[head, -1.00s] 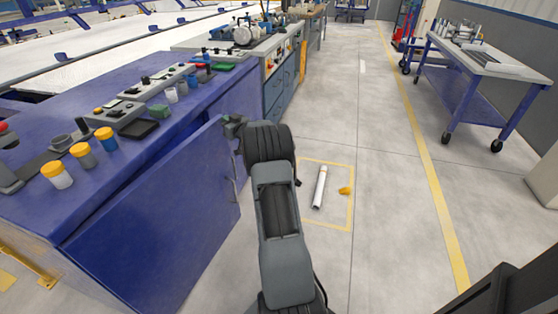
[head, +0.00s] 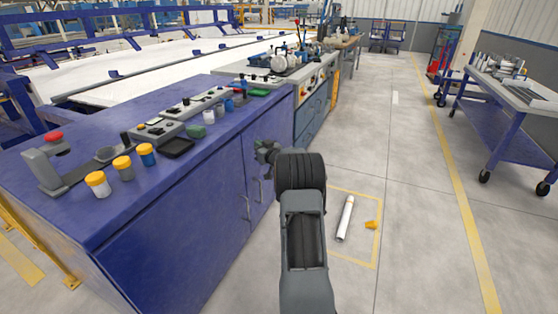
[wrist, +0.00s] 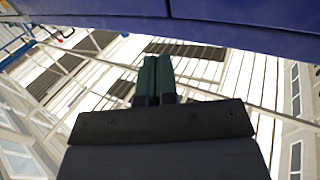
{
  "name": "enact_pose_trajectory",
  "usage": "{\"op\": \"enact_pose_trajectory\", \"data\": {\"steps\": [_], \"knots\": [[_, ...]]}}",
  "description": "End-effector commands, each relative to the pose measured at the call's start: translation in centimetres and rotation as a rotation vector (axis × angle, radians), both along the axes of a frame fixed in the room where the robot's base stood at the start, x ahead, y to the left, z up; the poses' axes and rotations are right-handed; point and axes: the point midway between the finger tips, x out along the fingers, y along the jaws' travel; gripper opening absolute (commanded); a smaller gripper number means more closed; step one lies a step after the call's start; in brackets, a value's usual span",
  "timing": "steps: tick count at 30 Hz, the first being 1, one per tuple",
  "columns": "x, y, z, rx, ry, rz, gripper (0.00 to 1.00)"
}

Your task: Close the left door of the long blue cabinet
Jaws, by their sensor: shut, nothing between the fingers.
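The long blue cabinet (head: 75,205) runs along the left of the head view. Its left door (head: 180,240) looks flush, or nearly flush, with the cabinet front; a small gap is too fine to rule out. Two handles show side by side near the middle of the front.
Jars, a red button and control boxes (head: 160,130) stand on the cabinet top. A white tube (head: 346,218) and a small yellow piece (head: 371,225) lie inside a yellow floor outline. A blue wheeled table (head: 505,125) stands at the right.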

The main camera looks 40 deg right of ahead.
Motion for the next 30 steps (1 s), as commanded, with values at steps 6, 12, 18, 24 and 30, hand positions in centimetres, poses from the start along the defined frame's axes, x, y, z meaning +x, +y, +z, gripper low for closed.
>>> {"op": "enact_pose_trajectory", "data": {"steps": [6,12,18,24,30], "knots": [[-3.8,-1.8,0.2,0.000,0.001,0.003,0.00],[-6.9,-3.1,0.2,0.000,0.000,0.007,0.00],[-8.8,-4.1,0.1,0.000,0.000,0.007,0.00],[-9.5,-4.4,0.0,0.000,0.000,0.008,0.00],[-9.6,-5.0,-0.8,-0.036,0.047,-0.028,0.00]]}}
